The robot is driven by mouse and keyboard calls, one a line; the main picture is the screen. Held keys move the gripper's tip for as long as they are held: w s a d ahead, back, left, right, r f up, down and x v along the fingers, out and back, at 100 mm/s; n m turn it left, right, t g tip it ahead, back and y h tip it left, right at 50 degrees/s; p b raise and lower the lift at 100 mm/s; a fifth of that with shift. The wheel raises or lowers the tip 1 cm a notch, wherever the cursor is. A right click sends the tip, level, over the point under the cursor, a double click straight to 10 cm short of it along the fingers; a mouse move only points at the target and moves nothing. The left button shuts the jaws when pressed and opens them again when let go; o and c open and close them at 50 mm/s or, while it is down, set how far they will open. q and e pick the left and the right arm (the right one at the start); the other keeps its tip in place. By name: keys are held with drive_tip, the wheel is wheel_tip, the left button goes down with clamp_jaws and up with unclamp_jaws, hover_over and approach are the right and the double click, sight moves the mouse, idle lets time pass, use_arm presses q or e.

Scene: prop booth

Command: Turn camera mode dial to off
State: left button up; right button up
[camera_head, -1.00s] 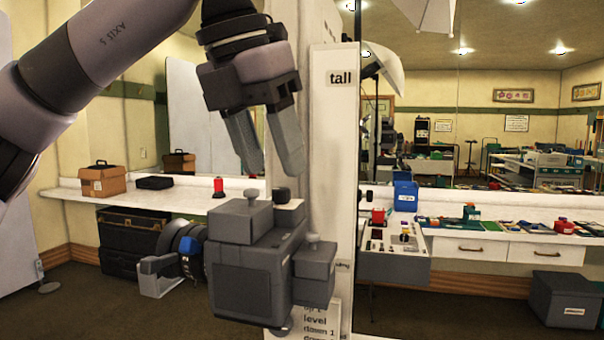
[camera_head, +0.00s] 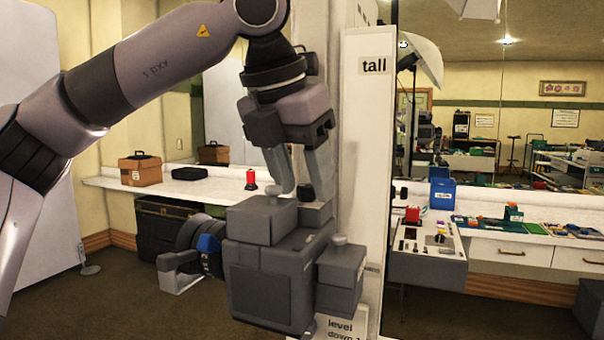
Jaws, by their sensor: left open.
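The grey boxy camera (camera_head: 272,280) stands in the middle foreground, with stepped blocks on its top and right side. A dark knob (camera_head: 305,192) rises at the back of its top. Contact cannot be told. My right gripper is not in view.
A white panel marked "tall" (camera_head: 366,100) stands close behind the camera and gripper. A white shelf (camera_head: 110,184) with a brown case (camera_head: 140,170) runs behind on the left. A grey control console (camera_head: 428,262) stands to the right.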

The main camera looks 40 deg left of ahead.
use_arm(q)
drive_tip(key=shift+c, duration=0.4)
clamp_jaws()
